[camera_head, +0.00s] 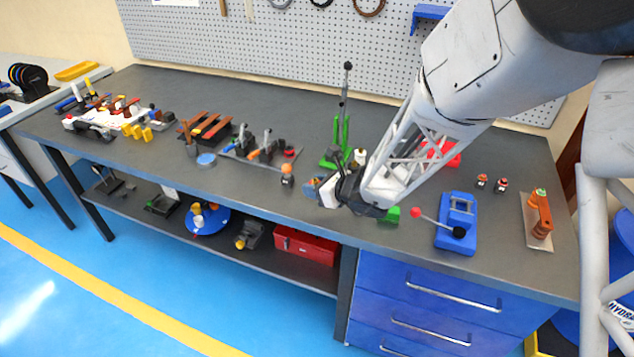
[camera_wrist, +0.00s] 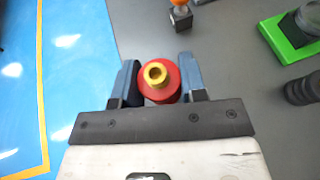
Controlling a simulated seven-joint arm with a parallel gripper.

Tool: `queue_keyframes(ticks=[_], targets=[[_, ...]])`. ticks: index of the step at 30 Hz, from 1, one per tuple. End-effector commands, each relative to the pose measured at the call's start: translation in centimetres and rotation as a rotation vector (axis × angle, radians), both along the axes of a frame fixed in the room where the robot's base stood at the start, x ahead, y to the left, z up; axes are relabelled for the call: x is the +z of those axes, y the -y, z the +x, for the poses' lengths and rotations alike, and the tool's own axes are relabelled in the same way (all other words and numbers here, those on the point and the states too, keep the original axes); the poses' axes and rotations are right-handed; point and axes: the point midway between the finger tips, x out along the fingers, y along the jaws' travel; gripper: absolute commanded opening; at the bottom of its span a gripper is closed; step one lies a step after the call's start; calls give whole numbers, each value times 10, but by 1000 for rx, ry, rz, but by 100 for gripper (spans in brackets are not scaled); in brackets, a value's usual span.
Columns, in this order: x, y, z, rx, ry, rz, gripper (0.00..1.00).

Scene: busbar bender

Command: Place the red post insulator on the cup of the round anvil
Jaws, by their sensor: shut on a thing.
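My gripper (camera_wrist: 158,82) is shut on the red post insulator (camera_wrist: 158,95), which has a brass-yellow hexagonal top with a hole. The blue fingers are on either side of it. In the head view my gripper (camera_head: 314,190) is above the front part of the bench, and the insulator is mostly hidden there. I cannot tell for sure which piece is the round anvil. A dark ribbed cylinder (camera_wrist: 302,88) stands to the right of the gripper in the wrist view. A small dark block with an orange top (camera_head: 287,175) stands left of the gripper; it also shows in the wrist view (camera_wrist: 180,14).
A green-based bender (camera_head: 335,152) with a tall lever stands behind the gripper. A blue press (camera_head: 457,222) with a red-knobbed lever stands to the right. A clamp plate (camera_head: 262,149) lies to the left. The bench's front edge is close to the gripper.

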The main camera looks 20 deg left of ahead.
Motion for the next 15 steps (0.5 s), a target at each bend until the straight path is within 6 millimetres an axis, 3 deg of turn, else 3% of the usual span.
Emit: queue_keyframes(ticks=[8, 15], targets=[[9, 7, 16, 20, 5, 8, 12], [27, 27, 47, 67, 7, 15, 12]])
